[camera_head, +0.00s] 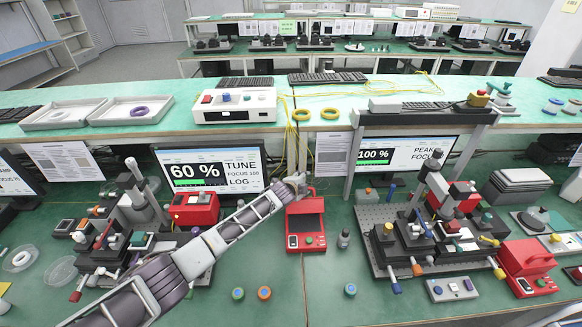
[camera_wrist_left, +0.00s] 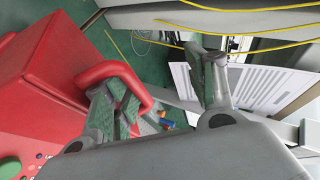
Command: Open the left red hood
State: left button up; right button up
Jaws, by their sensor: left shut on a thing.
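A red device with a hood (camera_head: 305,207) stands at the middle of the bench, just right of the left monitor. Its front base has a small display and buttons. A red loop handle (camera_wrist_left: 125,78) stands out from the red hood (camera_wrist_left: 45,80) in the left wrist view. My left gripper (camera_head: 297,183) is at the top of this device and shut on the handle. In the left wrist view, one finger of my left gripper (camera_wrist_left: 160,90) passes through the loop and the other is outside it. I cannot tell exactly how far the hood is tilted. My right gripper is not in view.
Another red device (camera_head: 525,265) stands at the right, beside a black optics breadboard (camera_head: 385,262). A small bottle (camera_head: 343,239) stands right of the middle device. Round caps (camera_head: 264,293) lie on the clear front bench. A shelf with yellow cables (camera_head: 340,99) runs behind.

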pick_arm(q)
jog(key=shift+o, duration=1.1)
jog(key=shift+w+a+r, duration=0.1)
jog(key=shift+a+r, duration=0.25)
jog(key=shift+r, duration=0.3)
jog(key=shift+w+a+r, duration=0.15)
jog(key=shift+a+r, duration=0.25)
jog(key=shift+r, duration=0.3)
jog(key=shift+w+a+r, duration=0.1)
jog(key=shift+a+r, duration=0.25)
jog(key=shift+r, duration=0.3)
jog(key=shift+s+a+r, duration=0.15)
jog(key=shift+r, duration=0.05)
jog(key=c, duration=0.3)
jog(key=shift+s+a+r, duration=0.2)
jog(key=shift+s+a, duration=0.1)
jog(key=shift+a, duration=0.05)
jog(key=shift+c, duration=1.3)
jog(key=shift+s+a+r, duration=0.25)
jog(key=shift+s+a, duration=0.05)
jog(key=shift+s, duration=0.05)
jog(key=shift+d, duration=0.25)
